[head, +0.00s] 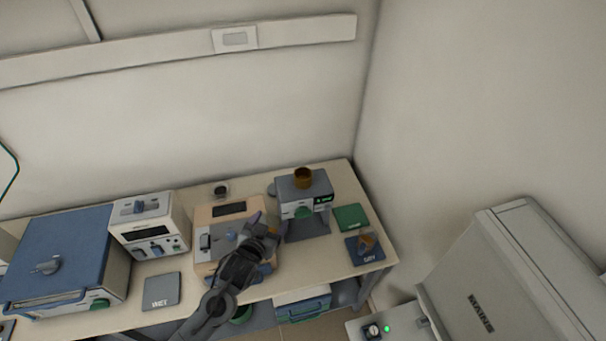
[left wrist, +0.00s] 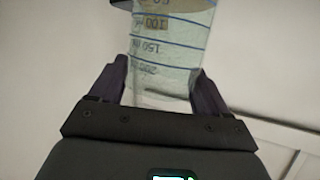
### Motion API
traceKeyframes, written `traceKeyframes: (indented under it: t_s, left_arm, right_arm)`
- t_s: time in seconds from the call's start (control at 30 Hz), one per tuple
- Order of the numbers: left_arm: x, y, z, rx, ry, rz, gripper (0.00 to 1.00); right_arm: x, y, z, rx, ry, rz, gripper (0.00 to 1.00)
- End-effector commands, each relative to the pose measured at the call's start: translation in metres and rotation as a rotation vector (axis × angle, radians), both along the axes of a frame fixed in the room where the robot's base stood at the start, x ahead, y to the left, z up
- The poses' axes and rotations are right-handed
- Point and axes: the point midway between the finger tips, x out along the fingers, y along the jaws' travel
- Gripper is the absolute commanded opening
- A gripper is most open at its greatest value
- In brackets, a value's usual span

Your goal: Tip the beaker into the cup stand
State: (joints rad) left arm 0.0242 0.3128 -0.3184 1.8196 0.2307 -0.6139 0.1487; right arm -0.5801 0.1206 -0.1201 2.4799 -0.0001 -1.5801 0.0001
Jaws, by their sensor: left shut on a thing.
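My left gripper (head: 266,226) reaches over the peach-coloured device on the bench. In the left wrist view its two dark purple fingers (left wrist: 160,85) are shut on a clear beaker (left wrist: 172,55) with blue lines and volume marks, the numbers appearing upside down. The beaker's far end is cut off by the top of that view. In the head view I cannot make out the beaker clearly at the gripper. A grey device (head: 304,188) just right of the gripper carries a brown cup (head: 303,176) on top. I cannot tell for sure which thing is the cup stand. My right gripper is out of view.
A peach device (head: 204,262) lies under my left arm. A blue furnace (head: 75,250), a white control box (head: 149,226) and a grey WET mat (head: 160,291) are to the left. A green mat (head: 350,217) and a blue DRY mat (head: 372,256) bearing a brown object (head: 366,241) are right.

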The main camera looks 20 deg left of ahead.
Motion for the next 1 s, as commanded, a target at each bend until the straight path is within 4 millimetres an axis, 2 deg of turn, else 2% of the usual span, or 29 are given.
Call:
traceKeyframes:
  t_s: [1.0]
  left_arm:
    - [0.03,0.006,0.004,0.004,-0.001,0.0,0.19]
  right_arm:
    - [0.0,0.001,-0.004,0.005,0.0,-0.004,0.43]
